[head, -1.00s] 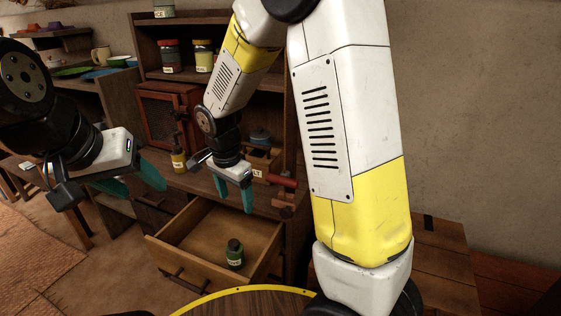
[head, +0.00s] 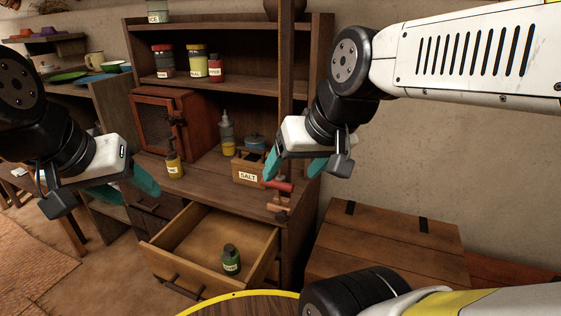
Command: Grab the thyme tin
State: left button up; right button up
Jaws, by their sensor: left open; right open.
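A small dark green tin or jar (head: 231,262) with a dark lid and a pale label stands upright in the open drawer (head: 186,229) of the wooden cabinet. Its label is too small to read surely, so I cannot confirm it is the thyme tin. My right gripper (head: 292,172) is open and empty, in front of the cabinet's right side, up and to the right of the drawer. My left gripper (head: 128,190) is open and empty, up and to the left of the drawer. Neither gripper touches the green tin.
On the cabinet top stand a salt box (head: 248,170), a bottle (head: 227,133), a small yellow jar (head: 175,165) and a red mesh-door box (head: 167,121). A red-handled clamp (head: 278,187) sits at the top's right edge. Jars line the shelf. A wooden chest (head: 385,245) stands right.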

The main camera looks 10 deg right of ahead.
aim_at(174, 168)
jog(key=k+j, duration=0.15)
jog(key=j, duration=1.35)
jog(key=i+j, duration=0.6)
jog(key=i+l, duration=0.1)
jog(key=i, duration=0.25)
jog(key=l+z, duration=0.05)
